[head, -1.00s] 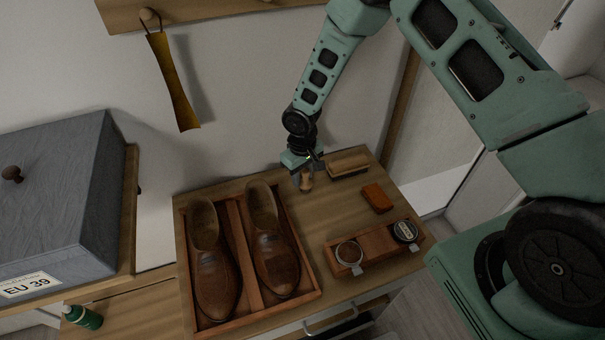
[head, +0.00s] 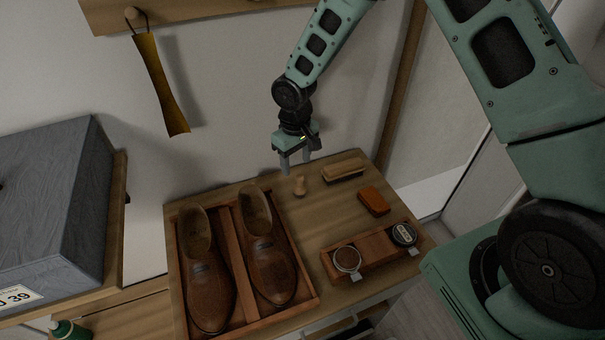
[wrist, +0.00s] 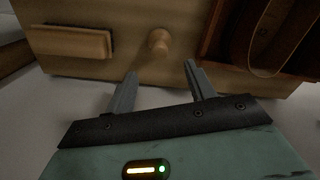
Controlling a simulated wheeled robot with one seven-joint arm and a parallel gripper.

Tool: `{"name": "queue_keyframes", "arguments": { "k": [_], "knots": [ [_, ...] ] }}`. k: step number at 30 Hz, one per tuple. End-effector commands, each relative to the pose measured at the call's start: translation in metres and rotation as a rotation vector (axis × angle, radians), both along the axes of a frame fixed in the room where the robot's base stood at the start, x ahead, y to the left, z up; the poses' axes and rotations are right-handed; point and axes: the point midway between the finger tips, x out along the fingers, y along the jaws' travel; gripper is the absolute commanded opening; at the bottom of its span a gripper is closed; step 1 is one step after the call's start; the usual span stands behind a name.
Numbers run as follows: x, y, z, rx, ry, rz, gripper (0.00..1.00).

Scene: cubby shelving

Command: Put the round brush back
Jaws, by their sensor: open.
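The round brush (head: 299,187) stands upright on the wooden cabinet top, its pale turned handle showing. It lies behind the polish tin holder and to the right of the shoe tray. In the wrist view the brush (wrist: 158,41) is seen beyond the fingertips, between them and apart from them. My gripper (head: 296,168) is open and empty, just above and behind the brush. Its two grey fingers also show in the wrist view (wrist: 160,72). The brush's bristles are too small to make out.
A long brush (head: 343,172) and an orange-brown block (head: 374,201) lie to the right. A wooden holder (head: 374,247) carries two round tins. The tray (head: 240,246) holds two brown shoes. A shoehorn (head: 161,85) hangs on the wall. A grey box (head: 60,195) stands at left.

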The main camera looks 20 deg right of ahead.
Motion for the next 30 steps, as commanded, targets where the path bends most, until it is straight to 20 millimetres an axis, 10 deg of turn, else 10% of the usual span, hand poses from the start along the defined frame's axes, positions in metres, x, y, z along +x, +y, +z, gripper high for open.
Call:
{"name": "queue_keyframes", "arguments": {
  "k": [16,30],
  "knots": [
    [-0.022,0.017,0.076,0.003,-0.002,0.038,0.54],
    [-0.210,0.070,0.183,0.029,-0.004,0.235,0.54]
  ]
}}
